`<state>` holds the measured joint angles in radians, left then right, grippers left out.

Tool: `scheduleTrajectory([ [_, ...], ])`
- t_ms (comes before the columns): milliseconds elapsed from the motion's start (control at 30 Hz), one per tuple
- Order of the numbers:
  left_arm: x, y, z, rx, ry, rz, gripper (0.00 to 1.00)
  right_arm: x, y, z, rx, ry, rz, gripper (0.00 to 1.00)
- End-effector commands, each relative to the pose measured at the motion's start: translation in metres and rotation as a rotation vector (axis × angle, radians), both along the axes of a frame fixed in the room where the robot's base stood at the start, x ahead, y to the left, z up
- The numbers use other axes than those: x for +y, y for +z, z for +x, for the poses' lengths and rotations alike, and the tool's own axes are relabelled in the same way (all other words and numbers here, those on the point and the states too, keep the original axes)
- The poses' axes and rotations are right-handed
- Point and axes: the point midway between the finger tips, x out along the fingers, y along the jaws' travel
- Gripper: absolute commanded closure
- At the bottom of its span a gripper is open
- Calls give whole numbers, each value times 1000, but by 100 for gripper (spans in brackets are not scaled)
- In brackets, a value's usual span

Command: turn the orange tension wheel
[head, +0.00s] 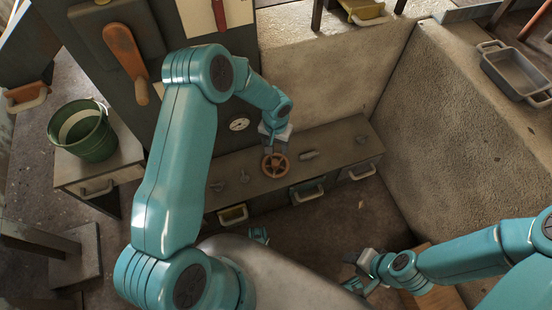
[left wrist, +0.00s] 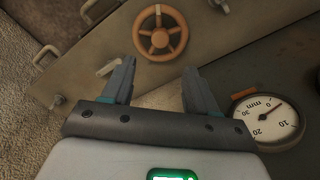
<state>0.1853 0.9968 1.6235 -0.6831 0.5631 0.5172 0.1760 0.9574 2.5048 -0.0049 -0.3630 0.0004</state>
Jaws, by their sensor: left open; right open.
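The orange tension wheel (head: 275,165) is a small spoked handwheel on top of the grey bench unit in the head view. In the left wrist view the wheel (left wrist: 160,34) lies beyond my fingertips, a little left of the middle of the gap. My left gripper (head: 274,148) is just behind the wheel in the head view, pointing down at it; in the left wrist view its fingers (left wrist: 158,75) are apart with nothing between them. A dial gauge (left wrist: 267,120) marked in mm shows at the right. My right gripper (head: 358,270) is low at the lower right, away from the wheel.
Small fittings, including a grey handle (head: 309,155), sit on the bench unit near the wheel. Drawers (head: 307,192) line its front. A green bucket (head: 83,131) stands at left. A rough wall (head: 455,130) bounds the right side. Open floor (head: 350,225) lies before the drawers.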

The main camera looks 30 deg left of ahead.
Motion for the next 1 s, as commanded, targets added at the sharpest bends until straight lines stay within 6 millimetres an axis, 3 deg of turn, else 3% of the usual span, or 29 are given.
scheduleTrajectory([
  [33,0,-17,-1,3,-1,0,42,0,-7,0,0,0,0,57],
  [200,0,-56,1,1,-1,0,42,0,-17,0,0,0,0,57],
  [400,1,-88,2,-1,-2,0,42,0,-25,0,0,0,0,57],
  [833,1,-99,3,-2,-3,0,42,0,-27,0,0,0,0,57],
  [867,1,-99,3,-2,-3,0,45,0,-27,0,0,0,0,57],
  [1000,1,-99,3,-1,-3,0,90,0,-27,0,0,0,0,57],
])
